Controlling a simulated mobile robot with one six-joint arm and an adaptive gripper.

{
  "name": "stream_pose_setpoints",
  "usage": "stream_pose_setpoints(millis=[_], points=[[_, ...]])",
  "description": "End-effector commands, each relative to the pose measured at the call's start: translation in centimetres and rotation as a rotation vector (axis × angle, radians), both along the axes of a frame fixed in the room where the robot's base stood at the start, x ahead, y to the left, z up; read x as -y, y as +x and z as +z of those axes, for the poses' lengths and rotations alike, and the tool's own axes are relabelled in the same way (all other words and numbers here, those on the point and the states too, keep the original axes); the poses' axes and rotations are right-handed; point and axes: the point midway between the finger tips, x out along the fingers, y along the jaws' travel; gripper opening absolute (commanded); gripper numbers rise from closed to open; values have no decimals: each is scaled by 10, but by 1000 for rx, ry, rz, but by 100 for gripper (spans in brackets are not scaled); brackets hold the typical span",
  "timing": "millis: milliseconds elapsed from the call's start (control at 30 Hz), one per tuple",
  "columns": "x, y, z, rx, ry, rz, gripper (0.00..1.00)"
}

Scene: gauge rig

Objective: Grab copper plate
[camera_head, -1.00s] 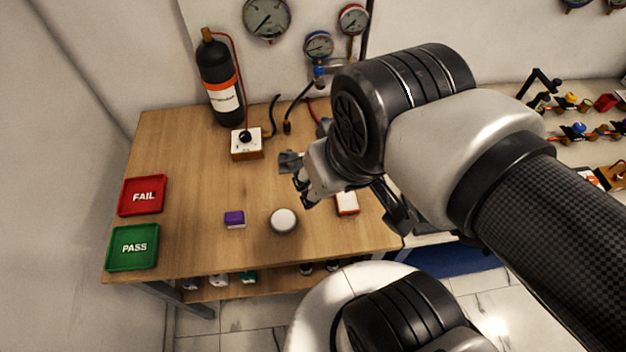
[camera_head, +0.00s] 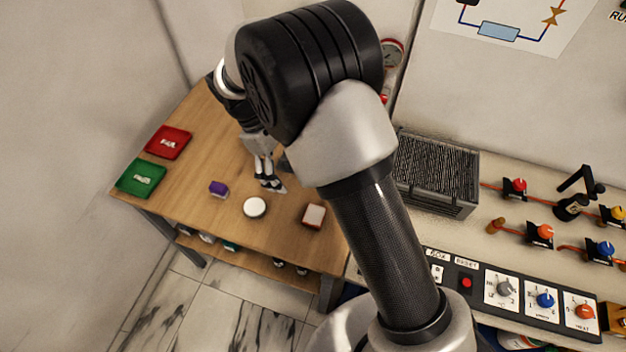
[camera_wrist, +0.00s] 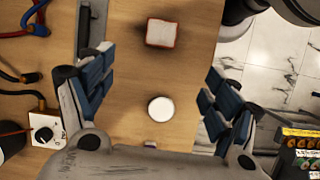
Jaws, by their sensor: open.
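No plate with a plainly copper-coloured face shows. A block (camera_head: 313,216) with a pale top and orange-red edges lies on the wooden table near its right end; it also shows at the top of the wrist view (camera_wrist: 162,32). A white round disc (camera_head: 254,207) lies left of it, and shows near the middle of the wrist view (camera_wrist: 160,110). A purple block (camera_head: 218,188) is further left. My gripper (camera_head: 268,184) hangs over the table behind the disc. In the wrist view its blue-padded fingers (camera_wrist: 158,95) are wide apart with nothing gripped.
The wooden table (camera_head: 195,150) has a red tray (camera_head: 168,141) and a green tray (camera_head: 141,178) at its left. A white box with a black knob (camera_wrist: 45,130) shows in the wrist view. A bench right holds a dark ribbed unit (camera_head: 437,175) and a control panel (camera_head: 545,297).

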Motion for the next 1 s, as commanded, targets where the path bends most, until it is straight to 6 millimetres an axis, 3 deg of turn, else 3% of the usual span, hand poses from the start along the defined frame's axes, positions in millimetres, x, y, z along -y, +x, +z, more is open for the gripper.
stream_pose_setpoints(millis=[233, 700, 1000], points=[[-9, -2, -36, -41, -31, 65, 82], [26, -14, -124, -41, -31, 63, 82], [33, -17, -143, -39, -29, 64, 82]])
